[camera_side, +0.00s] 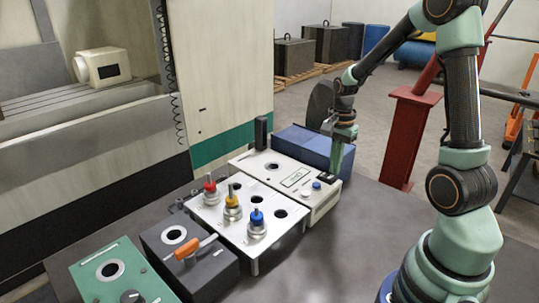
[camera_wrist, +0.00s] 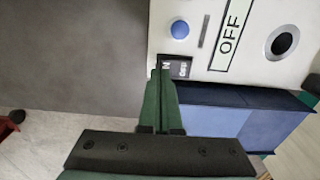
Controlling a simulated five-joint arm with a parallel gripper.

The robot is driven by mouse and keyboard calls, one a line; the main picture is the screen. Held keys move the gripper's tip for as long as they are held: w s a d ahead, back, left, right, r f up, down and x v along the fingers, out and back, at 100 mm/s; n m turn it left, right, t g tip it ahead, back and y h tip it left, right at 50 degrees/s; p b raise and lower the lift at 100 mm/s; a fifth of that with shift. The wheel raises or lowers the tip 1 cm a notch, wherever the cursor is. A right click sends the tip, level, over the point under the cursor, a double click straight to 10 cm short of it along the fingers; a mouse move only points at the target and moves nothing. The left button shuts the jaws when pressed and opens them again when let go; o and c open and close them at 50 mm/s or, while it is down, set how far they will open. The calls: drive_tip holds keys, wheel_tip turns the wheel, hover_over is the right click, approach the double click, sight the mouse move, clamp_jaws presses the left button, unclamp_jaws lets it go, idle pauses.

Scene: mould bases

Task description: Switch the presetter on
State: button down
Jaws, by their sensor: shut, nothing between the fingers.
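The presetter (camera_side: 322,205) is a pale box with a round dark socket, a blue button (camera_wrist: 180,29) and a display (camera_wrist: 228,40) that reads OFF in the wrist view. A small black switch (camera_wrist: 180,68) with white lettering sits at its edge; the fingertips cover part of it. My gripper (camera_side: 335,172) points down at that switch, its green fingers (camera_wrist: 157,80) shut together with nothing between them. The tips look at or just above the switch; I cannot tell whether they touch it.
A white rack (camera_side: 222,222) holds red, yellow and blue-topped tool holders left of the presetter. A black block (camera_side: 215,273) with an orange handle and a green block (camera_side: 85,277) stand nearer. A blue box (camera_side: 300,144) stands behind the presetter.

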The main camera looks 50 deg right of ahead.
drive_tip(key=shift+f, duration=0.95)
idle(0.5)
drive_tip(key=shift+r, duration=3.55)
drive_tip(key=s+a+r+n+t, duration=0.2)
drive_tip(key=a+r+n, duration=0.3)
drive_tip(key=a+n, duration=0.4)
drive_tip(key=s+a+r+n+t, duration=0.2)
drive_tip(key=a+r+n+t, duration=0.1)
drive_tip(key=a+n, duration=0.6)
drive_tip(key=shift+a+r+t, duration=0.25)
drive_tip(key=shift+r+t, duration=0.05)
drive_tip(key=shift+r, duration=0.55)
